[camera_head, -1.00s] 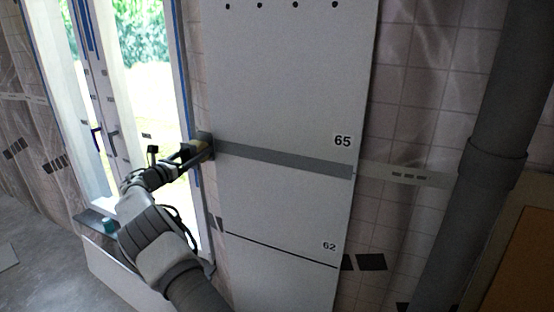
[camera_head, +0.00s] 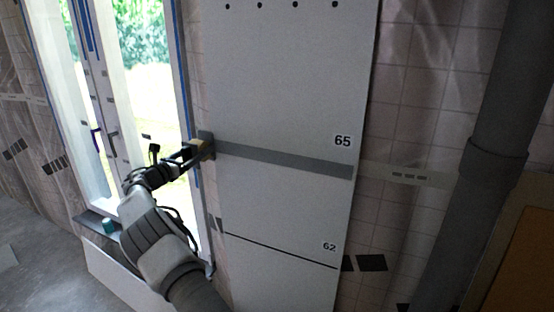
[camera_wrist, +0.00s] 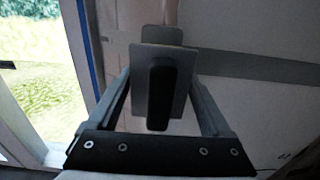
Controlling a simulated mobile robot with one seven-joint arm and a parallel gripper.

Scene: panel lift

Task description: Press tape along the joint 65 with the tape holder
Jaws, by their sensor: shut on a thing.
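The joint 65 is covered by a grey tape strip (camera_head: 285,161) that runs across the white panel (camera_head: 290,85), just below the label 65. The strip slopes slightly down to the right and reaches the panel's right edge. My gripper (camera_head: 196,148) is at the panel's left edge, at the strip's left end. It is shut on the tape holder (camera_head: 207,144). In the wrist view the tape holder (camera_wrist: 182,83) shows as a grey plate with a dark grip between the fingers. The strip (camera_wrist: 255,68) lies to its right. I cannot tell whether the holder touches the panel.
A window with a blue-edged frame (camera_head: 183,90) stands close on the left of my gripper. A lower panel (camera_head: 280,275) below the label 62 has a dark, untaped joint. A thick grey pipe (camera_head: 480,160) stands at the right. A teal object (camera_head: 108,226) sits on the sill.

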